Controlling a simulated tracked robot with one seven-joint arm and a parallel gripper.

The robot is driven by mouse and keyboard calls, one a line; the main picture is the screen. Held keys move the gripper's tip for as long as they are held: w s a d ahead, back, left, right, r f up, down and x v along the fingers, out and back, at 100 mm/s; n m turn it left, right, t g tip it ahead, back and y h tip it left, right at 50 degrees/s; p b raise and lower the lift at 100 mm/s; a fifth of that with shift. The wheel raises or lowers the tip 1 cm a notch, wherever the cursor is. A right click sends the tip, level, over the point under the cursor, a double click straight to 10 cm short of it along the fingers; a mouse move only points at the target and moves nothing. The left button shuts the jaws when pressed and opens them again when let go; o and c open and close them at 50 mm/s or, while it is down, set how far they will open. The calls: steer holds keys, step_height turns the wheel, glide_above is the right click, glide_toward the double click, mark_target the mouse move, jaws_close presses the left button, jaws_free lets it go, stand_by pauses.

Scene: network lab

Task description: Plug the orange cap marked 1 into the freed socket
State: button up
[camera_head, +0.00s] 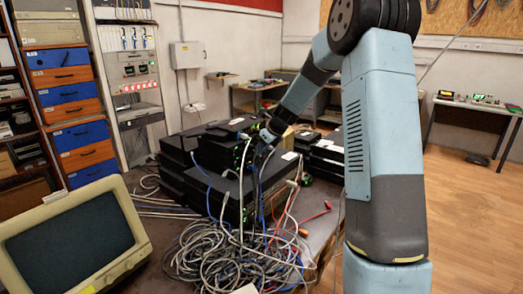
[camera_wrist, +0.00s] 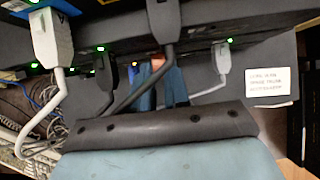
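My gripper (camera_wrist: 160,80) shows in the wrist view as two blue fingers, partly covered by a dark plug and its cable. An orange piece (camera_wrist: 158,63), which looks like the orange cap, sits between the fingertips, close to the front of a black device; its mark cannot be read. The freed socket cannot be made out, and I cannot tell whether the cap touches the device. In the head view my gripper (camera_head: 268,137) reaches the front of the stacked black devices (camera_head: 220,185). Another small orange piece (camera_head: 303,232) lies by the cables.
A pale plug (camera_wrist: 52,37), a dark plug (camera_wrist: 163,20) and a grey plug (camera_wrist: 221,58) crowd around the fingers, with lit green lights. A white label (camera_wrist: 265,86) is at right. A cable tangle (camera_head: 235,258) fills the table front. An old monitor (camera_head: 75,240) stands at left.

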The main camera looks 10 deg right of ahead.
steer(key=o, duration=0.5)
steer(key=shift+r, duration=0.1)
steer(key=v, duration=1.3)
steer(key=shift+s+d+r, duration=0.1)
steer(key=shift+r, duration=0.05)
steer(key=s+a+r+n+h, duration=0.1)
steer(key=s+a+r+n, duration=0.2)
steer(key=s+n, duration=0.55)
steer(key=s+a+r+n+h, duration=0.15)
steer(key=s+r+n, duration=0.35)
steer(key=s, duration=0.7)
steer(key=s+f+n, duration=0.1)
steer(key=s+n, duration=0.4)
steer(key=s, duration=0.1)
steer(key=s+f+n+h, duration=0.1)
steer(key=s+n, duration=0.4)
steer(key=s, duration=0.2)
steer(key=s+f+n, duration=0.1)
steer(key=s+n, duration=0.4)
steer(key=s, duration=0.1)
steer(key=shift+s+f+h, duration=0.25)
steer(key=shift+f+h, duration=0.1)
steer(key=shift+f, duration=0.05)
